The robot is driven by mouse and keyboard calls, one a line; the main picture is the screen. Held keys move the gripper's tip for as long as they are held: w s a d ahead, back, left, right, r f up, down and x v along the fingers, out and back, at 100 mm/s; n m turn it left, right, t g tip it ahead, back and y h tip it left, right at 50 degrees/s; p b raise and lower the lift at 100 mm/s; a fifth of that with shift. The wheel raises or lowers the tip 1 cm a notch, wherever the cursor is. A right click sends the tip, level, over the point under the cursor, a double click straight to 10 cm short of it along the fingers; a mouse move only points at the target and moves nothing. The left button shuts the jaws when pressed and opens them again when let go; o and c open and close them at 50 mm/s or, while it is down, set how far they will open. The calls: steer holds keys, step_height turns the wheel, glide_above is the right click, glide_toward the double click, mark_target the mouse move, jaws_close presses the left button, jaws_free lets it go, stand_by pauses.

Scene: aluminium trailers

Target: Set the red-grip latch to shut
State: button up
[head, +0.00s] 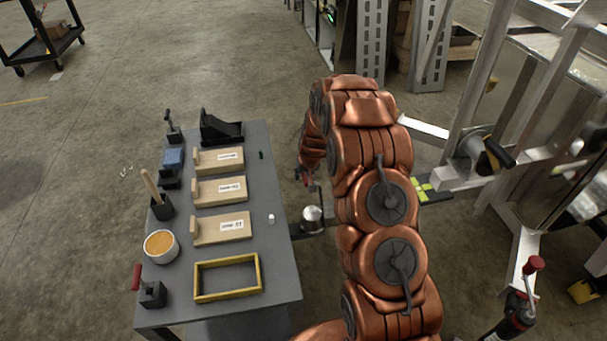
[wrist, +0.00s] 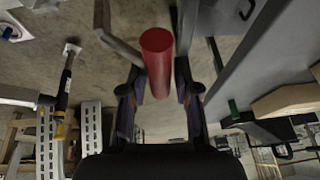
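The red grip (wrist: 157,85) of the latch stands between the two fingers of my gripper (wrist: 160,85) in the wrist view. The fingers are close in on both sides of it and look closed on it, though the contact is partly hidden. A grey bar (wrist: 120,40) shows beside the grip. In the head view my gripper (head: 305,176) is low to the left of my arm, and only a bit of red shows there. A thin lever runs from there toward a round metal pivot (head: 312,214) on a dark bracket. My arm hides part of the latch.
The aluminium trailer frame (head: 545,100) is on the right, with a black handle (head: 499,153) and a red knob (head: 533,263).

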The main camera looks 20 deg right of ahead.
jaws_close()
steer(key=shift+d+b, duration=0.15)
steer(key=shift+b, duration=0.25)
